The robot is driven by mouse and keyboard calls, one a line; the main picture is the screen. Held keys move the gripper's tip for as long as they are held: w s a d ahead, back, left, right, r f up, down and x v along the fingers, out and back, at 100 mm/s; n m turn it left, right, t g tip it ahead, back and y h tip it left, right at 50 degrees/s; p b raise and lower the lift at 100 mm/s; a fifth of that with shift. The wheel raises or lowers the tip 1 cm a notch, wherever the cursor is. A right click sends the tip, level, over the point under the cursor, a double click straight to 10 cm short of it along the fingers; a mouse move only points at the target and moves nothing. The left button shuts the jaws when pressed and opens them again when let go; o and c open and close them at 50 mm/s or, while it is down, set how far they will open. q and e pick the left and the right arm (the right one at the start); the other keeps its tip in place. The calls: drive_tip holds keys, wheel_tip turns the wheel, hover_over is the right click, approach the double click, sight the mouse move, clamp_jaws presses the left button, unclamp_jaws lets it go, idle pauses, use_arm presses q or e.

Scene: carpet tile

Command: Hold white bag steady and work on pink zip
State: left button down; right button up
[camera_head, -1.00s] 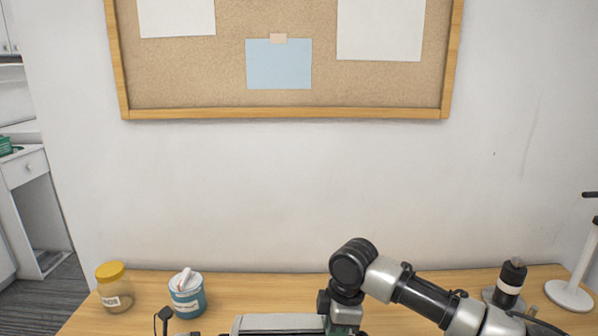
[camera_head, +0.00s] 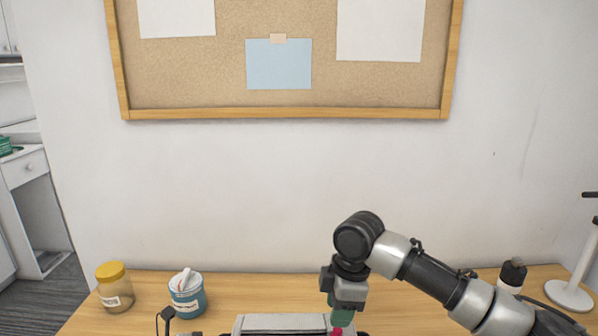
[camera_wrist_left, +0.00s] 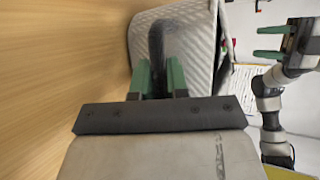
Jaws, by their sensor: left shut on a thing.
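The white bag (camera_wrist_left: 205,35) is quilted and fills the upper middle of the left wrist view; only its top edge (camera_head: 282,323) shows low in the head view. My left gripper (camera_wrist_left: 161,78) has its green fingers on either side of a dark strap-like part (camera_wrist_left: 157,45) at the bag's near side. My right gripper (camera_head: 343,316) is low in the head view, at the right end of the bag's top. In the left wrist view my right gripper (camera_wrist_left: 268,42) has its fingers apart. A small pink bit (camera_head: 338,331) shows under its fingers. The zip itself is mostly hidden.
A yellow-lidded jar (camera_head: 114,287) and a blue tub (camera_head: 187,296) stand at the left. A black-topped bottle (camera_head: 512,273) and a white stand (camera_head: 569,295) are at the right, behind my right arm. A white sheet (camera_wrist_left: 251,86) lies beside the bag.

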sight(337, 330)
drive_tip(key=shift+d+r, duration=0.1)
drive_tip(key=shift+r, duration=0.1)
idle(0.3)
drive_tip(key=shift+d+r+y, duration=0.1)
drive_tip(key=shift+d+y, duration=0.45)
drive_tip(key=shift+y, duration=0.15)
drive_tip(key=shift+a+f+y, duration=0.2)
drive_tip(key=shift+f+y, duration=0.15)
drive_tip(key=shift+f, duration=0.7)
drive_tip(key=shift+a+f+y, duration=0.2)
drive_tip(key=shift+f+y, duration=0.1)
drive_tip(key=shift+f, duration=0.75)
drive_tip(key=shift+a+f+y, duration=0.2)
drive_tip(key=shift+f+y, duration=0.15)
drive_tip(key=shift+f, duration=0.7)
drive_tip(key=shift+w, duration=0.1)
drive_tip(key=c, duration=0.6)
